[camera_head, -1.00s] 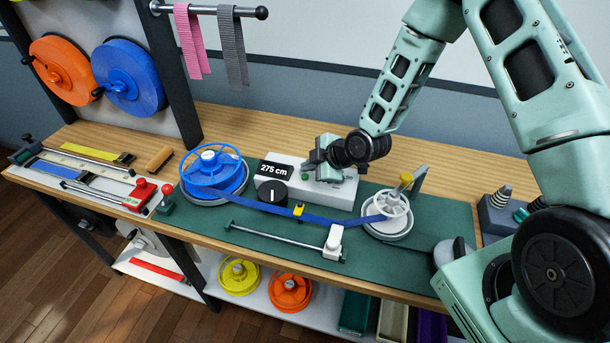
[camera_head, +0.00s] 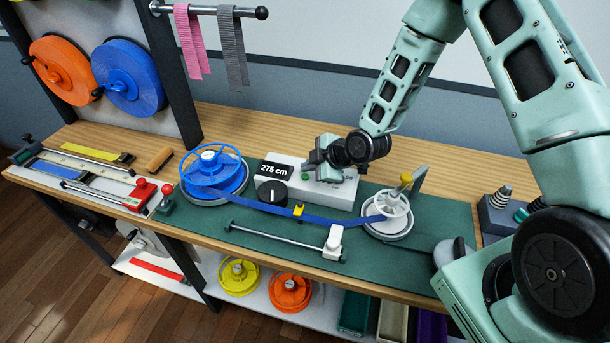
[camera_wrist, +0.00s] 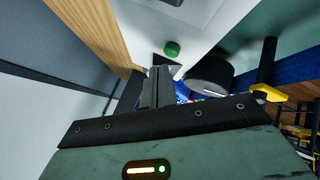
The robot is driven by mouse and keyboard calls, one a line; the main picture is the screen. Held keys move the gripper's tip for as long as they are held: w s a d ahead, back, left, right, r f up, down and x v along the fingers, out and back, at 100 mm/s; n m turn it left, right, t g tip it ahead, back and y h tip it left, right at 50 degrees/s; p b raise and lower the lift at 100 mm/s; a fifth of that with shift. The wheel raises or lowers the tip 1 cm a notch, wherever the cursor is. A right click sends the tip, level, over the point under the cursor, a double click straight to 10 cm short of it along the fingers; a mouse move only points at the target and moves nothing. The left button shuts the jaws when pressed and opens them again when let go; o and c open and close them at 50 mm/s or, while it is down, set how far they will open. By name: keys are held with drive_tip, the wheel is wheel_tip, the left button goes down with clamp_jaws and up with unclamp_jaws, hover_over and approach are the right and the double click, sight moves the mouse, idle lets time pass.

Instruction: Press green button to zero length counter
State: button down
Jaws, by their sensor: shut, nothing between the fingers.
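The white counter box (camera_head: 341,194) stands on the green mat, with a dark display (camera_head: 274,170) reading "275 cm" at its left. The green button (camera_head: 305,176) sits on top of the box, just left of my gripper (camera_head: 309,168). In the wrist view the green button (camera_wrist: 172,48) is a small round cap on the white surface, beyond and slightly right of the tips of my gripper (camera_wrist: 159,72). The fingers are together and empty. A gap to the button shows in the wrist view; the exact height above the box is hard to tell.
A black knob (camera_head: 271,193) is at the box's front left. A blue reel (camera_head: 213,173) stands left, its blue strap (camera_head: 330,219) running to a white reel (camera_head: 388,215) at right. A sliding rail (camera_head: 280,238) lies in front. The wooden strip behind the box is clear.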

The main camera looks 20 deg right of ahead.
sight(309, 180)
drive_tip(key=shift+f, duration=0.1)
drive_tip(key=shift+f+b, duration=0.4)
drive_tip(key=shift+b, duration=0.15)
drive_tip(key=shift+f+b, duration=0.45)
drive_tip(key=shift+b, duration=0.05)
idle(0.8)
drive_tip(key=shift+r, duration=0.1)
drive_tip(key=shift+r+p, duration=0.45)
drive_tip(key=shift+r, duration=0.35)
drive_tip(key=shift+r+p, duration=1.5)
drive_tip(key=shift+r, duration=1)
